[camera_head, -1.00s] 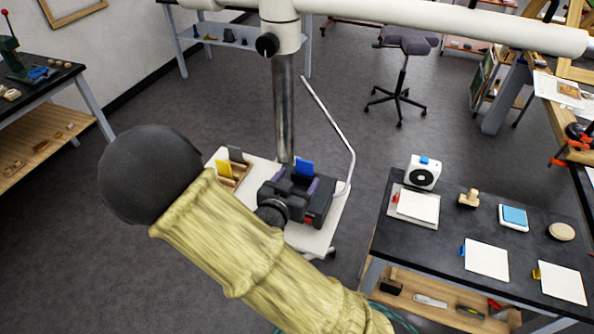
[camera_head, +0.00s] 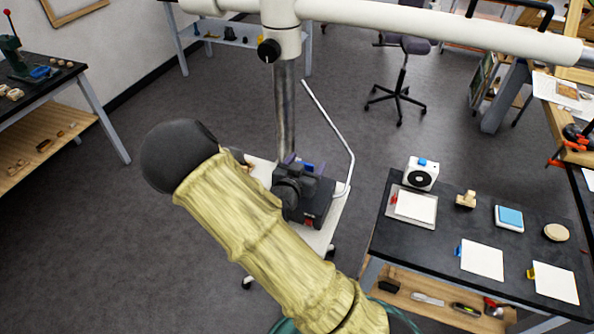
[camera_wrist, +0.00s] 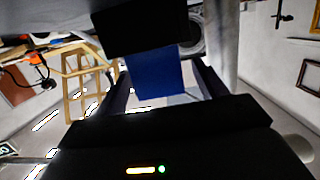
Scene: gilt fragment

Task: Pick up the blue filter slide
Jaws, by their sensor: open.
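The blue filter slide (camera_wrist: 155,75) shows as a flat blue panel in the wrist view, below a dark block (camera_wrist: 145,28). My gripper (camera_wrist: 163,78) is open, with one dark finger on each side of the slide. Gaps show beside the panel, and I cannot see either finger touching it. In the head view my gripper (camera_head: 304,166) is over the white cart (camera_head: 330,225). Only a little blue-purple shows between its fingers there, and my gripper hides most of the slide.
A bent pale rail (camera_head: 335,135) rises beside my gripper, and a metal post (camera_head: 285,105) stands close behind it. The dark table (camera_head: 390,245) at right holds a white device (camera_head: 421,174), a blue-topped pad (camera_head: 509,218) and white sheets. Open floor lies at left.

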